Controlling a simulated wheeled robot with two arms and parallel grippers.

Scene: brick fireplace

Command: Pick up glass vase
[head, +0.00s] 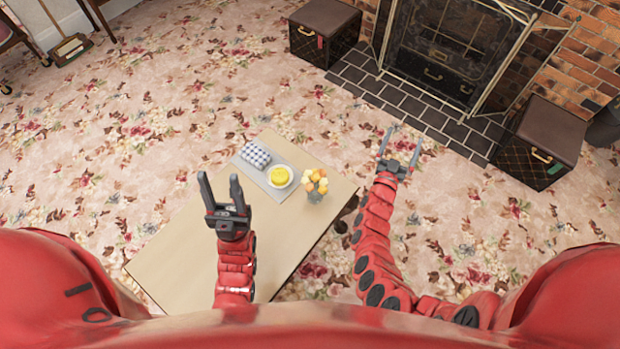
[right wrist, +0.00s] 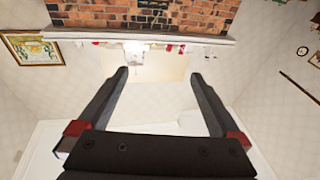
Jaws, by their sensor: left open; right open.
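The glass vase (head: 315,198) is small and clear and holds yellow and orange flowers. In the head view it stands on the right side of the light wooden table (head: 190,240), close to the table's right edge. My left gripper (head: 219,178) is open and empty above the table, to the left of the vase. My right gripper (head: 402,143) is open and empty to the right of the vase and beyond the table's edge. Its two fingers also show in the right wrist view (right wrist: 160,74), where the vase does not appear.
A white plate (head: 291,184) with something yellow and a checked cloth (head: 255,155) lie on a grey mat beside the vase. Dark trunks (head: 325,28) (head: 540,140) flank the fireplace screen (head: 445,50). A brick wall and mantel (right wrist: 140,35) show in the right wrist view.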

